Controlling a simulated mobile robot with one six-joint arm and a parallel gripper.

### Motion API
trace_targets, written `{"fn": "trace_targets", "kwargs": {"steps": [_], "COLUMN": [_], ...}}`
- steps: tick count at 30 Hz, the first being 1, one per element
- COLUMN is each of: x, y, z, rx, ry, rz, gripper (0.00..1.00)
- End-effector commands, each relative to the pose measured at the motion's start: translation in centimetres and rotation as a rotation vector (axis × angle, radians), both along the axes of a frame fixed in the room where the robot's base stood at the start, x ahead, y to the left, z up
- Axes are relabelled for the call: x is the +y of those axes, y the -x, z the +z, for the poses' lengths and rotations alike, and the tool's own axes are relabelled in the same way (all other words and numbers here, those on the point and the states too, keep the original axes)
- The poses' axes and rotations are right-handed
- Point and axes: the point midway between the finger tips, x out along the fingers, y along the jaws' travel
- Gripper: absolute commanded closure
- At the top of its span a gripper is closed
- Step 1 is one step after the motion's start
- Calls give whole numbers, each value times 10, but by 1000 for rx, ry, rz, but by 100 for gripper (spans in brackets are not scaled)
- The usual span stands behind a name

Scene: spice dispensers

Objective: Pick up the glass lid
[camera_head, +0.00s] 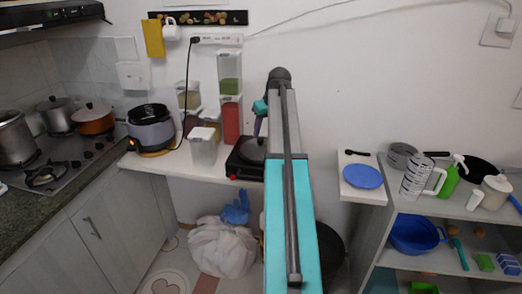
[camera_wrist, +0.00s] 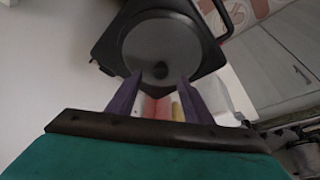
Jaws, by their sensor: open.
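The glass lid (camera_wrist: 160,36) is a round grey disc with a small dark knob in its middle. It sits on a black appliance (camera_wrist: 105,46) in the wrist view. In the head view the lid (camera_head: 251,149) shows on the black appliance at the right end of the white counter, partly hidden by my arm. My gripper (camera_wrist: 160,80) is open, with one purple finger on each side of the knob's line. Nothing is held between the fingers. I cannot tell how far the fingertips are from the knob.
Clear spice dispensers (camera_head: 229,72) and a red-filled one (camera_head: 231,120) stand close left of the black appliance. A grey cooker (camera_head: 150,128) stands further left. A white shelf (camera_head: 400,200) with a blue plate (camera_head: 362,176) is at the right.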

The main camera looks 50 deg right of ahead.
Motion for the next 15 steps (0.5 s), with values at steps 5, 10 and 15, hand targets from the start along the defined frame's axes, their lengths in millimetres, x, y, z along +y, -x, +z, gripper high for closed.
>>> {"fn": "trace_targets", "kwargs": {"steps": [5,10,15], "x": [-1,-1,-1], "y": [-1,-1,-2], "z": [-4,-4,-6], "rx": [1,0,1], "ry": [0,0,-1], "rz": [0,-1,-1], "gripper": [54,54,54]}}
